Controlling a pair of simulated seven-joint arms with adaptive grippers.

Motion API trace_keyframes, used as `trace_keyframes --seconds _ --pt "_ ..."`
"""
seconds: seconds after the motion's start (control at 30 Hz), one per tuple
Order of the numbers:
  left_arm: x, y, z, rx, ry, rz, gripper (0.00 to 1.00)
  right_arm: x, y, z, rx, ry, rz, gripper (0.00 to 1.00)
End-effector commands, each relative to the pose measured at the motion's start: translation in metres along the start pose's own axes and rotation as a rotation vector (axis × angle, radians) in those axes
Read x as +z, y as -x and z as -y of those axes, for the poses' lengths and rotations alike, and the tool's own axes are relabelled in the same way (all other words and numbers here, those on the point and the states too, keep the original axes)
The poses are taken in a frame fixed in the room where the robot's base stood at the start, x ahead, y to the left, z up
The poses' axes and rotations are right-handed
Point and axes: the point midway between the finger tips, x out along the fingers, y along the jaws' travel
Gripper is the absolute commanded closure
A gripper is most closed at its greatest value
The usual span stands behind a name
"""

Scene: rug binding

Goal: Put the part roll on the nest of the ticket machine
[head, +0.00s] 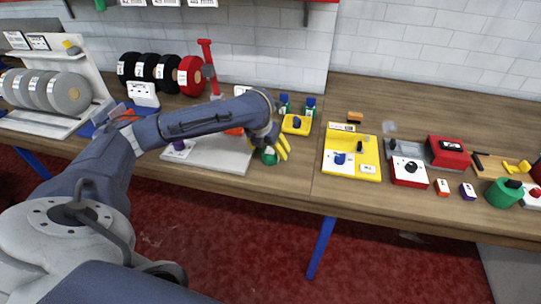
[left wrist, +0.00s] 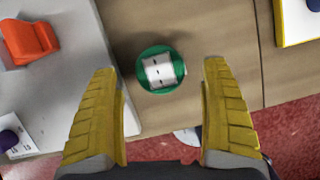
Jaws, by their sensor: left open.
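A small green round piece with a white, marked top (left wrist: 160,70) lies on the wooden bench beside the light grey base plate; it looks like the part roll, though I cannot be sure. In the head view the green piece (head: 269,158) is partly hidden by my gripper. My left gripper (head: 283,148) is open and empty, its yellow fingers above the piece. In the left wrist view the open fingers (left wrist: 160,72) stand either side of it, apart from it. A red box on a grey base (head: 447,151) stands at the right; I cannot tell which device is the ticket machine.
A yellow panel (head: 340,169) and a red-and-white box (head: 409,173) stand to the right. Black reels (head: 146,67) and a red reel (head: 190,76) stand at the back left. Small green bottles (head: 309,106) stand behind my gripper.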

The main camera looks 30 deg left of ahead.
Motion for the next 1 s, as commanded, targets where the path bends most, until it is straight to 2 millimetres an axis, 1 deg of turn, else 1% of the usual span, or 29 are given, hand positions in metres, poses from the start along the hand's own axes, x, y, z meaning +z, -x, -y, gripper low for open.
trace_keyframes --seconds 0.03,0.1,0.23,0.37,0.57,0.6,0.67,1.0 --pt "-0.001 -0.007 0.001 0.0 0.002 -0.003 0.19 0.0 0.0 0.0 0.0 0.0 0.0 0.25" --pt "0.0 -0.015 0.001 0.0 0.002 -0.002 0.19 0.0 0.0 0.0 0.0 0.0 0.0 0.25" --pt "0.0 -0.025 0.0 0.0 0.002 -0.001 0.19 0.0 0.0 0.0 0.0 0.0 0.0 0.25" --pt "0.0 -0.029 0.0 0.001 0.0 0.001 0.19 0.0 0.0 0.0 0.0 0.0 0.0 0.25" --pt "0.0 -0.029 0.0 0.001 0.0 0.001 0.19 0.0 0.0 0.0 0.0 0.0 0.0 0.25" --pt "0.0 -0.029 0.0 0.001 0.0 0.001 0.21 0.0 0.0 0.0 0.0 0.0 0.0 0.25" --pt "0.0 -0.029 0.0 0.001 0.0 0.001 0.28 0.0 0.0 0.0 0.0 0.0 0.0 0.25" --pt "0.0 -0.029 0.0 0.001 0.001 0.001 0.68 0.0 0.0 0.0 0.0 0.0 0.0 0.25"
